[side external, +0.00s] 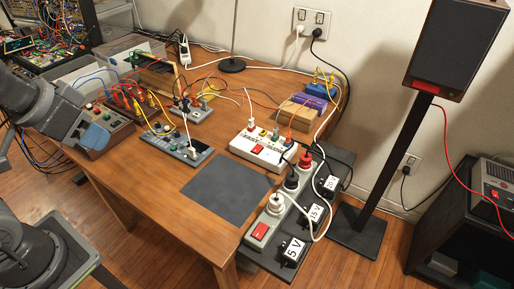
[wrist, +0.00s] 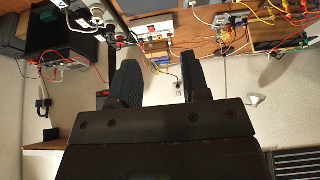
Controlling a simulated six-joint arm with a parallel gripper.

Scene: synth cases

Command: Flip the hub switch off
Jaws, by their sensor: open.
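A grey power strip (side external: 278,208) lies along the table's front right edge, with a red rocker switch (side external: 259,231) at its near end and plugs in its sockets. A white multi-port box (side external: 262,150) sits behind it, with cables and coloured plugs on top. I cannot tell which of these is the hub, nor the switch's position. In the wrist view, my gripper (wrist: 159,86) is open, its two dark fingers apart with nothing between them. The strip (wrist: 108,22) and white box (wrist: 154,28) appear beyond the fingertips, well apart from them.
Adapters marked 5V and 15V (side external: 292,250) sit beside the strip. A dark mat (side external: 227,188) lies bare on the wooden table (side external: 150,190). Cabled boxes (side external: 178,143) fill the table's left and back. A speaker on a stand (side external: 455,50) rises at right. Loose cables cross the back.

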